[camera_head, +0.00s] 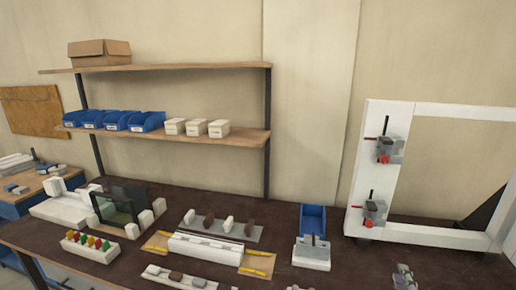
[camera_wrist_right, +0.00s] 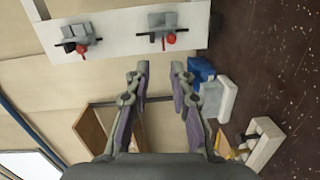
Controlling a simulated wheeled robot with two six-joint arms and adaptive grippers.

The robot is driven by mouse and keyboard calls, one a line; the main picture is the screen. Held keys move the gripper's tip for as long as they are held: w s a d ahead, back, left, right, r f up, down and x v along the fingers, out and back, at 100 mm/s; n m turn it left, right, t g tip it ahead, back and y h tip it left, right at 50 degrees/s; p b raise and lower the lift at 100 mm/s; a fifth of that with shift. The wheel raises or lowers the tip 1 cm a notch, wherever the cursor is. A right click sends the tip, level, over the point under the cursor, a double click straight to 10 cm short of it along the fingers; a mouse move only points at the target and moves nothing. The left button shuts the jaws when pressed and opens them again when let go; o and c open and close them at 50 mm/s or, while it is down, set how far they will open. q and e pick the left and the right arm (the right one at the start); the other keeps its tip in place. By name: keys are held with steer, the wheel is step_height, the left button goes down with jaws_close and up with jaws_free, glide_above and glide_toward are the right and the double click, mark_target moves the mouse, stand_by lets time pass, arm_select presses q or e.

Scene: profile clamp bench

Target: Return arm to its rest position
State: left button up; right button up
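My right gripper (camera_head: 404,277) shows only as grey fingertips at the bottom edge of the head view, low at the right over the dark bench. In the right wrist view the right gripper (camera_wrist_right: 160,69) has its two fingers apart with nothing between them. It is clear of the white frame (camera_head: 371,150), which carries an upper clamp (camera_head: 389,149) and a lower clamp (camera_head: 375,210), both grey with red parts. The two clamps also show at the top of the wrist view, on the frame's white panel (camera_wrist_right: 118,30). My left gripper is in neither view.
The dark bench (camera_head: 300,222) holds a blue bin (camera_head: 313,219), a white block fixture (camera_head: 311,254), a long white profile fixture (camera_head: 206,246) and a rack of coloured pieces (camera_head: 90,247). Shelves (camera_head: 185,134) with bins stand behind. Some bare bench lies right of the block fixture.

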steer(key=s+a+f+m+g+y, duration=0.1)
steer(key=s+a+f+m+g, duration=0.3)
steer(key=s+f+m+g, duration=0.9)
steer(key=s+a+f+y, duration=0.3)
steer(key=a+f+y, duration=0.1)
steer(key=a, duration=0.4)
step_height(320, 180, down, 24)
steer(key=s+d+g, duration=0.1)
steer(key=d, duration=0.2)
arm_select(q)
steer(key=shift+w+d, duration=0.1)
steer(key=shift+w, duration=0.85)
arm_select(e)
steer(key=s+d+f+g, duration=0.1)
steer(key=s+f, duration=1.7)
steer(key=s, duration=0.2)
steer(key=shift+f, duration=0.4)
